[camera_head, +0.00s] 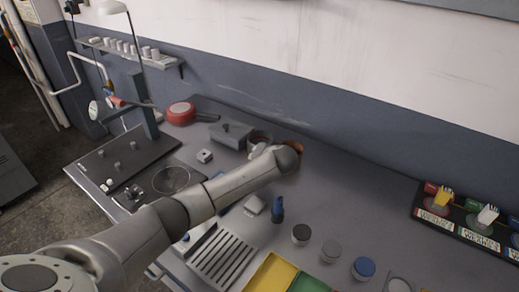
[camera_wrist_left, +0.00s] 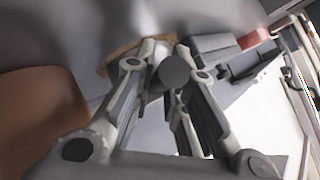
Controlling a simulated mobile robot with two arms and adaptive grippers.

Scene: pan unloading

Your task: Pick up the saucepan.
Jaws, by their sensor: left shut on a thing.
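My left gripper (camera_wrist_left: 165,85) is shut on the dark round handle end of the saucepan (camera_wrist_left: 173,73) in the wrist view. A brown curved rim shows just behind the fingers. In the head view my left arm reaches to the back of the bench, and its wrist largely covers the gripper (camera_head: 262,149). Part of a round pan-like shape shows there beside a grey box. I cannot tell whether the saucepan touches the bench. My right gripper is not in view.
A red pan (camera_head: 180,112) with a dark handle lies at the back left. A grey box (camera_head: 231,134) stands close left of the gripper. A brown round thing (camera_head: 297,146) is behind my wrist. Several jars, a dish rack (camera_head: 222,256) and a yellow tray (camera_head: 270,273) are in front. The bench at right centre is clear.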

